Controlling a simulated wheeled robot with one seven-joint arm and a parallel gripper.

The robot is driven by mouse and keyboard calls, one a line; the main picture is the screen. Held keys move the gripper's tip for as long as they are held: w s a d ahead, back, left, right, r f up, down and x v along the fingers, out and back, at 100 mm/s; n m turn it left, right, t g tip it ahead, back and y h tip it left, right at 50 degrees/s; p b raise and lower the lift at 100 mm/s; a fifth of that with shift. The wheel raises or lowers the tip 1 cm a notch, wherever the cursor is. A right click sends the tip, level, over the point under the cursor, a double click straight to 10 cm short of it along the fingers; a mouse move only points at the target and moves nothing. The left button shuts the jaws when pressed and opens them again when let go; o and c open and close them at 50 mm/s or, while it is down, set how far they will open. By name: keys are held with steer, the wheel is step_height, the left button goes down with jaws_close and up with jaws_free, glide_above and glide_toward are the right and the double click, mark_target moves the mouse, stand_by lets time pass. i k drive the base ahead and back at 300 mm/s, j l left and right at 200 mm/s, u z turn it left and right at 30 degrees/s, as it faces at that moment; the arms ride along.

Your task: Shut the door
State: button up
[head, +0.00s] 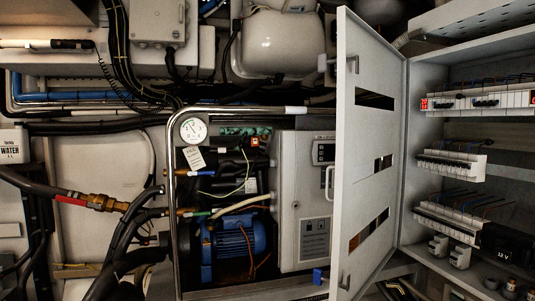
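The door (375,165) is a tall grey-white panel with several rectangular cut-outs. It stands open, swung out from the electrical cabinet (405,210) at the right. Its near vertical edge is toward the left, and its far edge meets the cabinet's left side. Small handle-like fittings show on the door near its upper left (352,65) and lower left (346,281). The cabinet interior is exposed, with rows of breakers (450,163) and wiring. My gripper is not in view, and nothing is seen touching the door.
Left of the door are a grey control box (303,200) with a handle, a blue motor (233,250), and a bent metal tube frame (172,235) with a gauge (193,130). A white tank (283,42) hangs above. Hoses (120,240) crowd the left.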

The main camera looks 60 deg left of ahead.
mark_target(363, 135)
steer(key=k+j+u, duration=0.1)
steer(key=j, duration=0.4)
steer(key=k+j+u, duration=0.1)
steer(key=j, duration=0.45)
steer(key=k+j+u, duration=0.1)
steer(key=k+j, duration=0.15)
steer(key=j, duration=0.3)
steer(key=k+j+u, duration=0.1)
steer(key=j, duration=0.45)
steer(key=k+j+u, duration=0.1)
steer(key=j, duration=0.45)
